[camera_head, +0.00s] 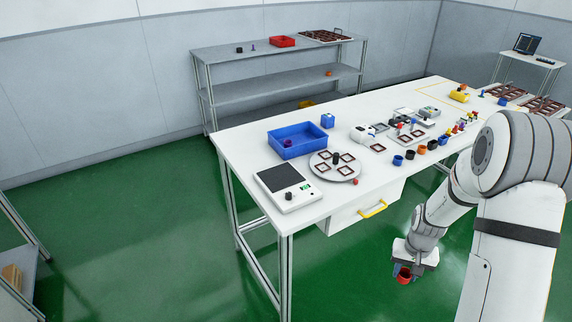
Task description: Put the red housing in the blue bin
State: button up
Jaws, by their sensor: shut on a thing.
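My gripper (404,272) hangs low at the right of the table, over the green floor and below the tabletop level in the picture. It is shut on the red housing (403,277), a small red round part with a dark opening, partly covered by the fingers. The blue bin (315,145) is an open rectangular tray at the left end of the white table, well up and left of my gripper. A small purple part (288,144) shows inside it.
Several small coloured parts line the table's near edge. A drawer with a yellow handle (373,209) is under the table. Shelving stands behind.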

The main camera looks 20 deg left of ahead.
aim_at(298, 140)
jog(key=z, duration=0.05)
jog(key=k, duration=0.5)
jog(key=z, duration=0.7)
jog(key=i, duration=1.75)
jog(key=u, duration=1.2)
jog(key=k, duration=0.4)
jog(key=u, duration=0.2)
jog(key=i, duration=0.4)
jog(key=z, duration=0.05)
